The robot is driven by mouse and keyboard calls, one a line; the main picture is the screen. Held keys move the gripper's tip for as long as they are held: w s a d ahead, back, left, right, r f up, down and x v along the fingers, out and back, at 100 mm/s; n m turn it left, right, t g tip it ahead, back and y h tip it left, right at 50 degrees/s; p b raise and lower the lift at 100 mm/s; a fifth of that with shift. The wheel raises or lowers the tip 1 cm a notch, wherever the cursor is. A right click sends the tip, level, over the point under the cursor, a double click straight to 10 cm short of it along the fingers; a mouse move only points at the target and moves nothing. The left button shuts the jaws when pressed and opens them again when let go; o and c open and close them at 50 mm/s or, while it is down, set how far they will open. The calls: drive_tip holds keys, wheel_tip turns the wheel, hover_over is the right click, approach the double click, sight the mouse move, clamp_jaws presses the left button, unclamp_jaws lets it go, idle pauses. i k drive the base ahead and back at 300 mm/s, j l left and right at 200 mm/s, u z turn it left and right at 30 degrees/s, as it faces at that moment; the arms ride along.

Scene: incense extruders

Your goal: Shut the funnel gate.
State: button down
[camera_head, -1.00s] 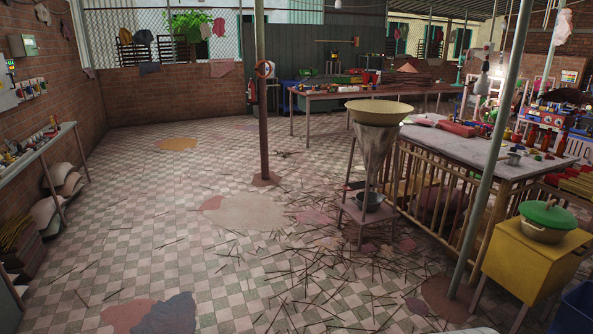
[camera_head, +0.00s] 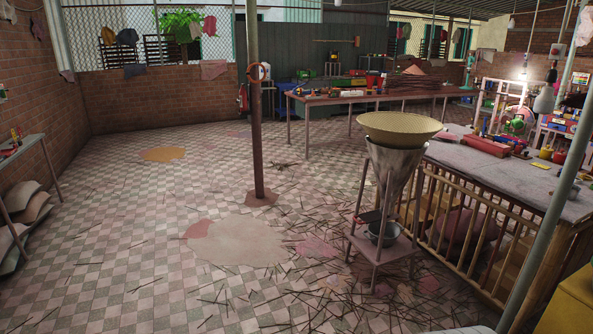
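A metal funnel (camera_head: 396,166) stands on a thin-legged stand right of centre in the head view, with a wide yellowish bowl-shaped top (camera_head: 399,127). A small dark flat piece (camera_head: 371,216) sits at its lower left, below the cone; I cannot tell whether it is the gate or how it is set. A metal bowl (camera_head: 384,234) rests on the stand's low shelf (camera_head: 362,243). My gripper is not in view.
A slatted pen-like table (camera_head: 470,165) stands close right of the funnel. A pole (camera_head: 257,110) rises left of it. A long work table (camera_head: 340,97) is behind. Sticks litter the floor around the stand; the tiled floor at left is largely clear.

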sight(376, 215)
drive_tip(key=i, duration=2.5)
drive_tip(key=i+j+z, duration=0.1)
drive_tip(key=i, duration=1.15)
